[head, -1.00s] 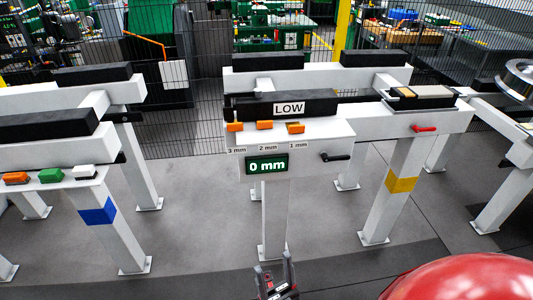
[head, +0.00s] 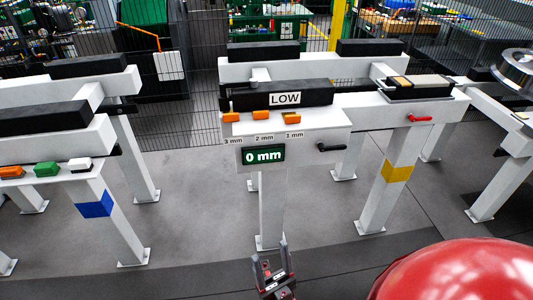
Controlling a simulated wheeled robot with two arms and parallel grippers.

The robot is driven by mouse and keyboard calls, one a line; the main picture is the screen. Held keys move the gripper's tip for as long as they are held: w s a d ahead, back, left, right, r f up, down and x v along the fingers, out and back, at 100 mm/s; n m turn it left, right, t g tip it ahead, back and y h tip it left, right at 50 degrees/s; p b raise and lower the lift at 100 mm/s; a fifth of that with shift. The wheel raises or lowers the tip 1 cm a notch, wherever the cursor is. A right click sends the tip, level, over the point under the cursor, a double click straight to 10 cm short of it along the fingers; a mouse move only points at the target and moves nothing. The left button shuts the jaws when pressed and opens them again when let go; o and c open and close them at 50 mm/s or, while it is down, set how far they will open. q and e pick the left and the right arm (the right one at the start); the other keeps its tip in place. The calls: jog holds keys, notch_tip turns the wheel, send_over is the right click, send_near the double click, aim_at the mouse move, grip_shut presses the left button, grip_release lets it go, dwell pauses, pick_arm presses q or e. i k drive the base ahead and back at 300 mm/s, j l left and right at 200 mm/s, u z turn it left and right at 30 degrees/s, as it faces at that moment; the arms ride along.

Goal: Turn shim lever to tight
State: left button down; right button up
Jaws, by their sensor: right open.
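The shim station in the middle has a white box with a green display reading "0 mm" (head: 263,155). A black lever (head: 331,147) sticks out to the right on the box's front face, roughly level. A red lever (head: 419,119) sits on the white beam further right, also roughly level. My right gripper (head: 268,258) shows at the bottom centre, open and empty, with its fingers pointing up in the picture. It is below the box and apart from both levers. My left gripper is not in view.
Orange shims (head: 261,115) lie on the ledge above labels 3 mm, 2 mm and 1 mm, by a "LOW" sign (head: 286,99). Another white stand (head: 95,152) is at the left. A red rounded surface fills the lower right. A mesh fence stands behind.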

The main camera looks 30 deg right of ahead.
aim_at(321, 148)
jog(key=z, duration=1.3)
